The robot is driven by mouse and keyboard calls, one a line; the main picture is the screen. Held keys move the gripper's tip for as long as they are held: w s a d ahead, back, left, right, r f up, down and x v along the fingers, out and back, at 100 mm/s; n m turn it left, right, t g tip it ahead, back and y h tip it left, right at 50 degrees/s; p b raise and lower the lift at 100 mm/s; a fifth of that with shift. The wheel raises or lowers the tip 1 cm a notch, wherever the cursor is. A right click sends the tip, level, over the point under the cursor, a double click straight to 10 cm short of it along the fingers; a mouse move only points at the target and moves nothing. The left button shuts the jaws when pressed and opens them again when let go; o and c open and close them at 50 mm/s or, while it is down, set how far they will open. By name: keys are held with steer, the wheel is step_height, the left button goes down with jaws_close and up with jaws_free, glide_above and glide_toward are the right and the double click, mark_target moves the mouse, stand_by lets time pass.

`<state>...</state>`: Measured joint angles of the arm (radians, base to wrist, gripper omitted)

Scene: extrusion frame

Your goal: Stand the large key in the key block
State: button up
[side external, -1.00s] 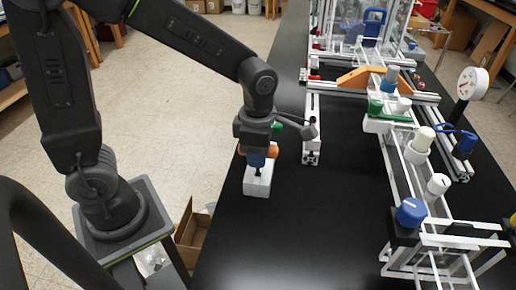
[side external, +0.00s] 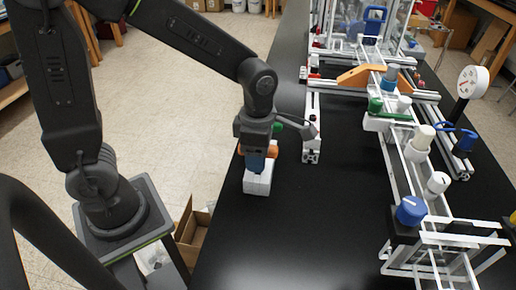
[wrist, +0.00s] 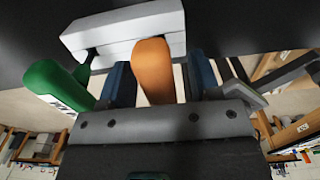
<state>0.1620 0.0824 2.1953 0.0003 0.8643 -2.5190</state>
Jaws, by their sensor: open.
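The white key block (side external: 257,183) stands on the black table directly under my gripper (side external: 255,162). It also shows at the top of the wrist view (wrist: 125,30). An orange key handle (wrist: 153,70) lies between the two blue fingers of my gripper (wrist: 160,82), close against the block; its shaft is hidden. A green key handle (wrist: 55,85) shows left of the fingers. In the side view both the orange handle (side external: 271,151) and the green handle (side external: 278,127) are partly hidden by my wrist. The fingers are apart. I cannot tell which key is the large one.
A white extrusion rail (side external: 312,130) stands just right of my gripper. The extrusion frame (side external: 400,175) with knobs, a blue cap (side external: 411,211) and a dial gauge (side external: 473,82) fills the table's right side. The black table between block and frame is clear.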

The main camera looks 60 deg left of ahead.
step_height(320, 180, up, 14)
steer(key=s+a+f+m+t, duration=0.1)
steer(key=s+m, duration=0.4)
steer(key=m, duration=0.8)
steer(key=s+a+f+m+t, duration=0.1)
steer(key=s+a+m+t, duration=0.3)
steer(key=m, duration=1)
steer(key=shift+s+f+t, duration=0.3)
steer(key=shift+s, duration=0.25)
